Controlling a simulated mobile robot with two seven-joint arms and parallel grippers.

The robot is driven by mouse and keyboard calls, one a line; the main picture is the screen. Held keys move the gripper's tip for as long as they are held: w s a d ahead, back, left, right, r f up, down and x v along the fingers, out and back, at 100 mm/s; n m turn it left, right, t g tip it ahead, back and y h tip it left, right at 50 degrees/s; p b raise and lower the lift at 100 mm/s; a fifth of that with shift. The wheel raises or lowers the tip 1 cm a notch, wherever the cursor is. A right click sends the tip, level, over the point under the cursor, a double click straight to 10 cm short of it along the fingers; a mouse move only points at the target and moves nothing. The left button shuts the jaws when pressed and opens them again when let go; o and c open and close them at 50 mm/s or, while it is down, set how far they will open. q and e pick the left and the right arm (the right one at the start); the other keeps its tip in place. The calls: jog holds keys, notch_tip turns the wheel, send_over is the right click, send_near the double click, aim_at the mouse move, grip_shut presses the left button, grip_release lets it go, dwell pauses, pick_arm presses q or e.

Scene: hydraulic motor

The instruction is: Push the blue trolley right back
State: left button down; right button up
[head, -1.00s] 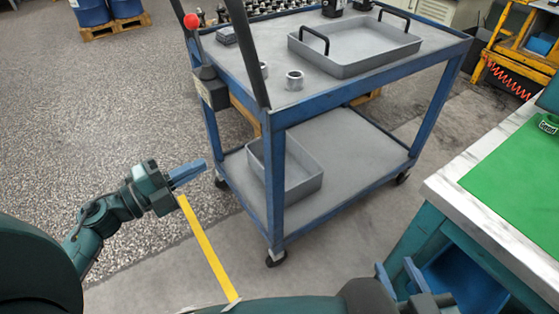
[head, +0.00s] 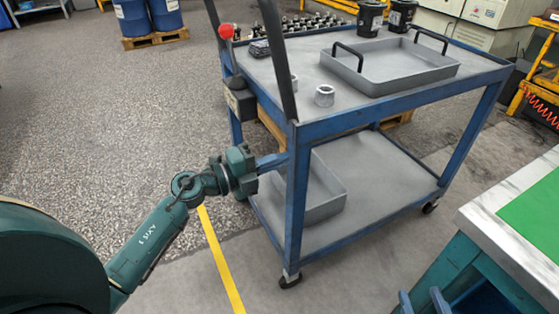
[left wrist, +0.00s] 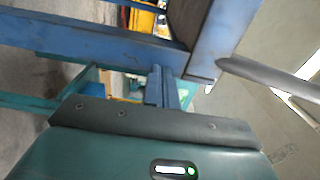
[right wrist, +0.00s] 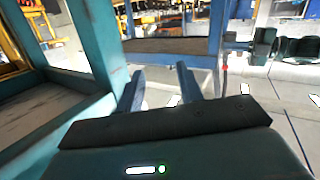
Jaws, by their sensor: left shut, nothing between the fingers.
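The blue trolley (head: 297,205) stands ahead of me on castors, with a grey top and a grey lower shelf. Its black push handle rises at the near left end. My left gripper (head: 284,160) is shut and empty at that end, between the two end posts and below the top shelf. In the left wrist view its fingertips (left wrist: 160,75) are close to the trolley's blue frame (left wrist: 100,42); I cannot tell if they touch. My right gripper (head: 422,303) is open and empty, low by the workbench. It also shows in the right wrist view (right wrist: 158,85).
A grey tray (head: 390,70) and a metal ring (head: 324,96) sit on the trolley's top; a grey bin (head: 325,200) is on its lower shelf. The workbench (head: 490,212) stands at right. Blue drums (head: 150,14) are at back left. Open floor lies left.

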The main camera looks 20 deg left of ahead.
pick_arm(q)
jog(key=shift+w+d, duration=0.3)
jog(key=shift+w, duration=0.05)
jog(key=shift+d, duration=0.1)
pick_arm(e)
jog(key=shift+r, duration=0.1)
